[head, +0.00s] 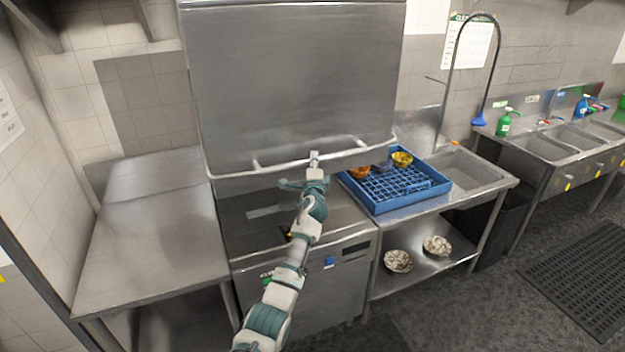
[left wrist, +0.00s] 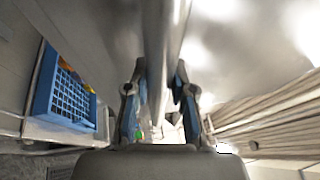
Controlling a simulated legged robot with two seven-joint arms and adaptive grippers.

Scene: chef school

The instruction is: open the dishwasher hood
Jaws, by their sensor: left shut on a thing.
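The dishwasher hood (head: 290,80) is a large steel box at the upper middle of the head view. A pale bar handle (head: 350,152) runs across its lower front. Below the hood, the steel deck of the dishwasher (head: 245,212) shows, with its front panel (head: 345,270) beneath. My left gripper (head: 314,158) is shut on the handle near its middle, and my arm reaches up from the bottom of the picture. In the left wrist view, the left gripper's fingers (left wrist: 158,100) stand on either side of a blurred grey bar. My right gripper is out of view.
A blue dish rack (head: 430,194) with bowls stands on the counter to the right, close to the hood. A bare steel table (head: 150,235) is on the left. Sinks (head: 580,140) are at the far right, and bowls (head: 398,261) sit on the low shelf.

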